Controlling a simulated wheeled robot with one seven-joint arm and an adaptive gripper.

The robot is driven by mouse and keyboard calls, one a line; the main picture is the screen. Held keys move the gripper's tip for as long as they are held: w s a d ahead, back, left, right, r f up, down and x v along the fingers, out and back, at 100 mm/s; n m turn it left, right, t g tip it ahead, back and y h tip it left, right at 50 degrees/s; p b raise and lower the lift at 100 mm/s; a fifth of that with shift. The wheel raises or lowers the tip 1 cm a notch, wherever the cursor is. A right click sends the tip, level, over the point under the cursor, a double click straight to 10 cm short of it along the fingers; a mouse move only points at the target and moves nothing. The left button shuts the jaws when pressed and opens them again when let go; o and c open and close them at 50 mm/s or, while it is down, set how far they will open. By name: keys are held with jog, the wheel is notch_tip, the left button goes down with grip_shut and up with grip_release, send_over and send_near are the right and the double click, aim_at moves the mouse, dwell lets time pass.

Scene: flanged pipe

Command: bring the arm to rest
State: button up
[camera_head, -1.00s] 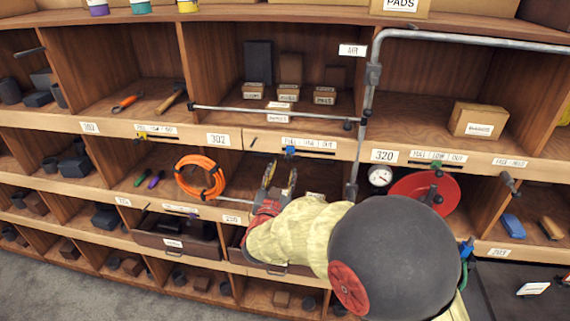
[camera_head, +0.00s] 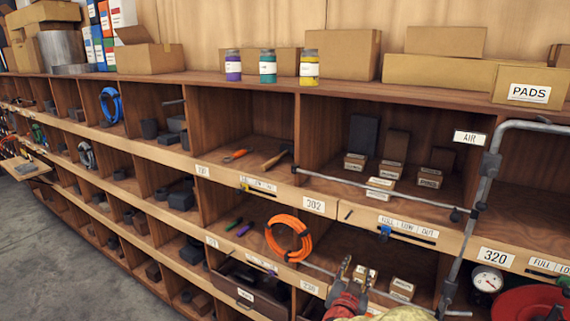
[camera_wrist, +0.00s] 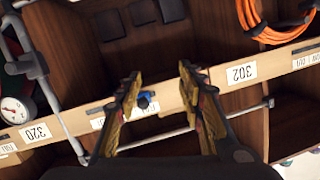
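My gripper (camera_head: 354,272) shows at the bottom of the head view, in front of the compartment right of the orange coil. Its two fingers point up and stand apart. In the wrist view my gripper (camera_wrist: 160,76) is open, with nothing between its dark and yellow fingers. The shelf front, with the label 302 (camera_wrist: 241,73), lies beyond the fingers. A small blue clip (camera_wrist: 146,99) shows between them in the picture. In the head view most of my arm is cut off by the bottom edge.
A grey pipe (camera_head: 481,190) runs along the shelf front at right. A thin rod (camera_head: 375,187) crosses below the upper compartments. The orange coil (camera_head: 288,238), gauge (camera_head: 487,279) and red disc (camera_head: 520,303) are nearby. Open floor (camera_head: 60,250) lies at lower left.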

jog(key=s+a+f+n+g+y, duration=0.35)
jog(key=a+f+y, duration=0.25)
jog(key=a+f, duration=0.25)
jog(key=s+a+f+n+g+y+b, duration=0.25)
jog(key=s+a+b, duration=0.2)
jog(key=s, duration=0.55)
jog(key=s+d+n+g+b, duration=0.1)
jog(key=s+d+b, duration=0.3)
jog(key=s+b, duration=0.3)
jog(key=s+d+g+h+b, duration=0.1)
jog(key=s+d+b, duration=0.3)
jog(key=s, duration=0.9)
jog(key=b, duration=0.3)
jog(key=shift+s+d+f+n+g, duration=0.2)
jog(key=shift+f+n+g, duration=0.1)
jog(key=shift+n, duration=0.1)
jog(key=shift+h, duration=0.25)
